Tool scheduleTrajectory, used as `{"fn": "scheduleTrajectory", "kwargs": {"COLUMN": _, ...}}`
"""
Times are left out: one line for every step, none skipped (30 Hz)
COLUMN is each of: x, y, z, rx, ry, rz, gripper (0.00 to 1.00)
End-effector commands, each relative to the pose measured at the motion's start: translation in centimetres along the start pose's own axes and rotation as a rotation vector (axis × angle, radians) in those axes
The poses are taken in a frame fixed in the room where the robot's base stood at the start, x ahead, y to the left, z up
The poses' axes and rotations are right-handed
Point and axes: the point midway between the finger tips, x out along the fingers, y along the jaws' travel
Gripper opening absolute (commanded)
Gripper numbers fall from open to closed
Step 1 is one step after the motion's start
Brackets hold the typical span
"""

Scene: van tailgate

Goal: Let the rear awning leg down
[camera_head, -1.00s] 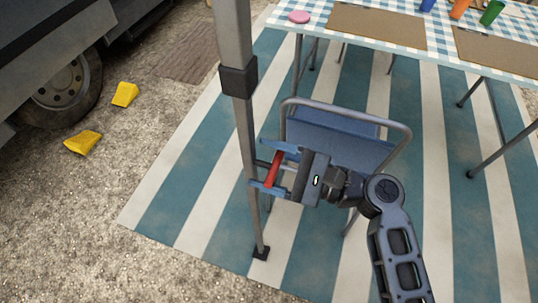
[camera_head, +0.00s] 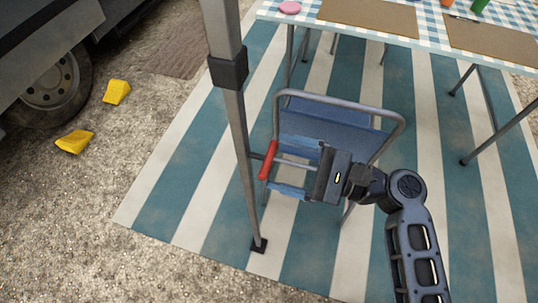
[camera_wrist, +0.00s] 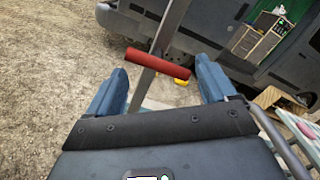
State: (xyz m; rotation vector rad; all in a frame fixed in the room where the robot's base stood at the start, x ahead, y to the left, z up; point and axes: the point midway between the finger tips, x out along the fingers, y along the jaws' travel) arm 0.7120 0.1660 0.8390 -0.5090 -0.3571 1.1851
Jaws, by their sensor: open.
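The rear awning leg (camera_head: 237,120) is a grey pole with a dark collar (camera_head: 228,67). It stands slightly tilted in the picture, and its dark foot (camera_head: 259,245) rests on the striped mat. A red handle (camera_head: 268,160) sticks out on the leg's right side, below the collar. My gripper (camera_head: 278,165) is open and empty, with its blue fingertips just to the right of the handle. In the wrist view the red handle (camera_wrist: 157,63) lies crosswise ahead of my gripper (camera_wrist: 161,72), in front of the leg (camera_wrist: 168,28). The leg's top is out of view.
A blue folding chair (camera_head: 335,128) stands close behind my gripper. A table (camera_head: 445,30) with a checked cloth is at the upper right. The van wheel (camera_head: 50,85) and yellow chocks (camera_head: 75,141) are at the left.

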Motion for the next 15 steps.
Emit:
{"fn": "scheduleTrajectory", "kwargs": {"x": -0.9, "y": 0.0, "z": -0.1, "rx": 0.000, "ry": 0.003, "rz": -0.003, "gripper": 0.85}}
{"fn": "scheduleTrajectory", "kwargs": {"x": -1.3, "y": 0.0, "z": -0.1, "rx": 0.000, "ry": 0.002, "rz": -0.002, "gripper": 0.85}}
{"fn": "scheduleTrajectory", "kwargs": {"x": -1.8, "y": 0.0, "z": -0.1, "rx": 0.000, "ry": 0.002, "rz": -0.002, "gripper": 0.85}}
{"fn": "scheduleTrajectory", "kwargs": {"x": -2.1, "y": 0.0, "z": -0.1, "rx": 0.001, "ry": 0.002, "rz": -0.001, "gripper": 0.85}}
{"fn": "scheduleTrajectory", "kwargs": {"x": -2.4, "y": 0.0, "z": -0.1, "rx": 0.001, "ry": 0.002, "rz": -0.001, "gripper": 0.85}}
{"fn": "scheduleTrajectory", "kwargs": {"x": -2.7, "y": 0.0, "z": -0.1, "rx": 0.001, "ry": 0.002, "rz": -0.002, "gripper": 0.85}}
{"fn": "scheduleTrajectory", "kwargs": {"x": -2.9, "y": 0.0, "z": -0.1, "rx": 0.001, "ry": 0.002, "rz": -0.002, "gripper": 0.85}}
{"fn": "scheduleTrajectory", "kwargs": {"x": -3.0, "y": 0.0, "z": 0.0, "rx": 0.001, "ry": 0.001, "rz": -0.002, "gripper": 0.85}}
{"fn": "scheduleTrajectory", "kwargs": {"x": -3.1, "y": 0.0, "z": 0.0, "rx": 0.001, "ry": 0.001, "rz": -0.001, "gripper": 0.85}}
{"fn": "scheduleTrajectory", "kwargs": {"x": -3.2, "y": 0.0, "z": 0.0, "rx": 0.001, "ry": 0.000, "rz": 0.000, "gripper": 0.85}}
{"fn": "scheduleTrajectory", "kwargs": {"x": -3.2, "y": 0.0, "z": 0.0, "rx": 0.001, "ry": 0.000, "rz": 0.000, "gripper": 0.85}}
{"fn": "scheduleTrajectory", "kwargs": {"x": -3.2, "y": 0.0, "z": 0.0, "rx": 0.001, "ry": 0.000, "rz": 0.000, "gripper": 0.85}}
{"fn": "scheduleTrajectory", "kwargs": {"x": -3.2, "y": 0.0, "z": 0.0, "rx": 0.001, "ry": 0.000, "rz": 0.000, "gripper": 0.85}}
{"fn": "scheduleTrajectory", "kwargs": {"x": -3.2, "y": 0.0, "z": 0.0, "rx": 0.001, "ry": 0.000, "rz": 0.000, "gripper": 0.85}}
{"fn": "scheduleTrajectory", "kwargs": {"x": -3.2, "y": 0.0, "z": 0.0, "rx": 0.001, "ry": 0.000, "rz": 0.000, "gripper": 0.85}}
